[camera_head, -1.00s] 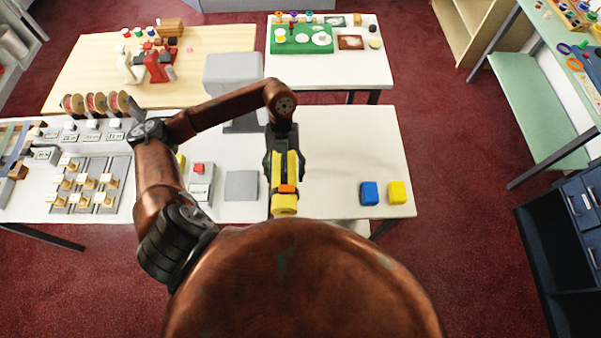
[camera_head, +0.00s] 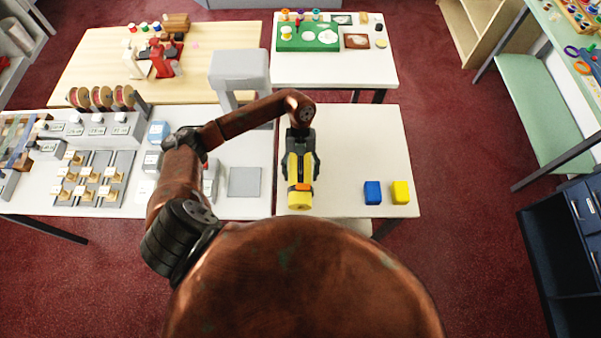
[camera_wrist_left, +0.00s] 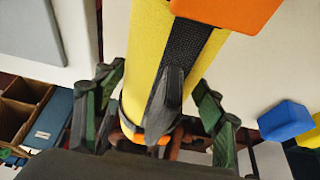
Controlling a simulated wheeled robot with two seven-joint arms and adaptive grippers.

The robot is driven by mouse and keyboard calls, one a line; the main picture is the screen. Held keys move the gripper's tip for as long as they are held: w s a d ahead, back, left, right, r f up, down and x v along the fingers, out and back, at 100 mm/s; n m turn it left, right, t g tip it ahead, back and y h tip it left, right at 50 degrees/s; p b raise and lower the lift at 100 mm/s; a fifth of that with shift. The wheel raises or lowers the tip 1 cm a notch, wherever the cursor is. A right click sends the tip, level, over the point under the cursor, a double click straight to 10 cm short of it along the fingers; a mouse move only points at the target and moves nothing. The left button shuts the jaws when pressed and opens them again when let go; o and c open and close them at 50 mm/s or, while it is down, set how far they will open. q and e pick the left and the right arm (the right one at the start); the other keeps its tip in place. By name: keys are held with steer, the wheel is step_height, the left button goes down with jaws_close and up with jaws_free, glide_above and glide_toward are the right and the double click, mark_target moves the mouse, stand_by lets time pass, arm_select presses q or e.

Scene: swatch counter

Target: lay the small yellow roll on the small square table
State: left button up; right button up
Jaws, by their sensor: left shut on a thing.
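My left gripper (camera_head: 301,170) is shut on the yellow roll (camera_head: 300,203), which has orange bands and a dark strip along it. The roll is over the left part of the small square white table (camera_head: 350,140); I cannot tell how high above the top it is. In the left wrist view the roll (camera_wrist_left: 147,55) runs lengthwise between the dark green fingers (camera_wrist_left: 155,120). My right gripper is not in view.
A blue block (camera_head: 372,192) and a yellow block (camera_head: 400,192) stand at the table's front right. A grey pad (camera_head: 244,182) and a grey machine (camera_head: 238,68) are to the left. The table's middle and back right are clear.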

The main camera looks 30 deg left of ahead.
mark_target(301, 158)
arm_select(q)
steer(key=o, duration=1.4)
steer(key=shift+c, duration=0.2)
steer(key=v, duration=1.2)
steer(key=shift+b, duration=0.35)
